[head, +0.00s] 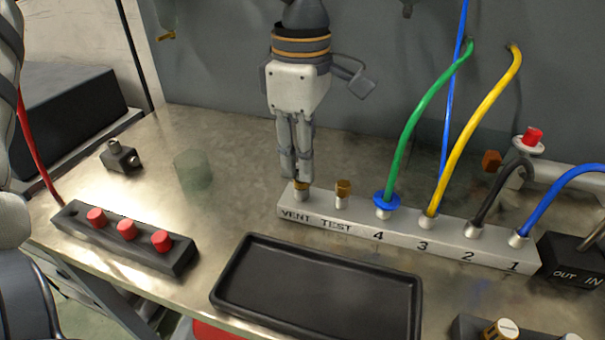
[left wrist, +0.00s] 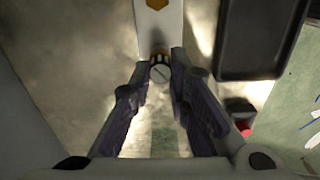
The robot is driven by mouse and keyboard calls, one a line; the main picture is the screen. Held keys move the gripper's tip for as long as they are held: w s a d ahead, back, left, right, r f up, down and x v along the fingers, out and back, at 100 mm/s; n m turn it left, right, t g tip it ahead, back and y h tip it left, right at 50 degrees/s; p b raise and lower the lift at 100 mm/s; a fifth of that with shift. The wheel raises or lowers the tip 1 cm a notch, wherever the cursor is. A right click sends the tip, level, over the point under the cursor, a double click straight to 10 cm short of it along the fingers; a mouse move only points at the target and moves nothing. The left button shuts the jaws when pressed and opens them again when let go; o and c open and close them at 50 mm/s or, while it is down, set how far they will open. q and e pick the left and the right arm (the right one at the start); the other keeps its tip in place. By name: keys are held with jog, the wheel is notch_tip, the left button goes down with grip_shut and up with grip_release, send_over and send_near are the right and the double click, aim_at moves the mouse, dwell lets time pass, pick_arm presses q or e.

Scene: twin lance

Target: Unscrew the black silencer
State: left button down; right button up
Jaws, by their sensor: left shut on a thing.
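The manifold block (head: 400,236) is grey, with ports marked VENT, TEST, 4, 3, 2 and 1. My left gripper (head: 301,180) points down over the VENT port. Its fingers are closed around a small round fitting (left wrist: 160,72), which shows between the fingertips in the left wrist view with a slotted grey face and a dark and brassy rim. A brass silencer (head: 343,189) stands on the TEST port. My right gripper is not in view.
A black tray (head: 232,279) lies in front of the manifold. A green hose (head: 404,130), a yellow hose (head: 478,125) and other hoses rise from the numbered ports. A black block with red caps (head: 127,230), a translucent cup (head: 193,172) and a small dark fitting (head: 120,157) are on the left.

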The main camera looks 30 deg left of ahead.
pick_arm(q)
jog(key=c, duration=1.7)
grip_release()
jog(key=shift+o, duration=0.2)
